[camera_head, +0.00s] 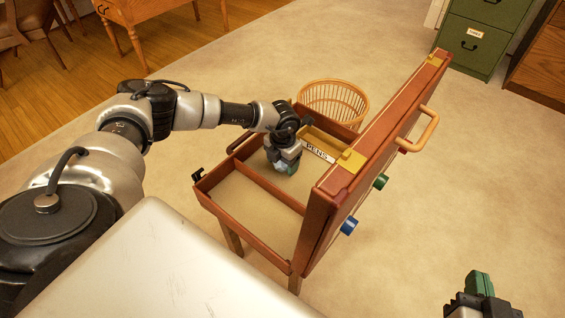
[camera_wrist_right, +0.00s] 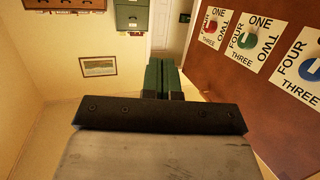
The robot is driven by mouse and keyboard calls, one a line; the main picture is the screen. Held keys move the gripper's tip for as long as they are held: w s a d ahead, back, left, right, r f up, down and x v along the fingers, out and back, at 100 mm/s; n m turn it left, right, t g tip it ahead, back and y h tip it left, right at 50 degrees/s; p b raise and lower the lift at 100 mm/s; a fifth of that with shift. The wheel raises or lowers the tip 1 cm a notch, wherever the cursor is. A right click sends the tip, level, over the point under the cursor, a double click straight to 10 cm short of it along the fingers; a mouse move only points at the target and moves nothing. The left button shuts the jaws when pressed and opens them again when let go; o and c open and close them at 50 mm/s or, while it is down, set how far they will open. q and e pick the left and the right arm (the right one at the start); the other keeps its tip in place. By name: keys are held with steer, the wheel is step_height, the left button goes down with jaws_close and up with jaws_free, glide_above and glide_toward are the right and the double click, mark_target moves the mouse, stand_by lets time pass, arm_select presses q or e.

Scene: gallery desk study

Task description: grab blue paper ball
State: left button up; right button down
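I cannot make out a blue paper ball for certain in either view. My left gripper (camera_head: 286,165) reaches down into the open desk case (camera_head: 205,187). Its tips show a small blue-green patch, and I cannot tell whether that is finger or a held thing. Whether it is open or shut is hidden by the hand. My right gripper (camera_head: 480,284) is at the lower right, away from the case. In the right wrist view its green fingers (camera_wrist_right: 163,78) lie together with nothing visible between them.
The case's raised lid (camera_head: 335,185) has a handle (camera_head: 418,130), a blue knob (camera_head: 348,226) and a green knob (camera_head: 381,182). A "PENS" label (camera_head: 318,152) marks a compartment. A wicker basket (camera_head: 335,98) stands behind. A green cabinet (camera_head: 476,38) is at back right; floor between is clear.

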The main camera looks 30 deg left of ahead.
arm_select(q)
steer(key=c, duration=0.6)
steer(key=shift+r, duration=0.2)
steer(key=shift+c, duration=0.2)
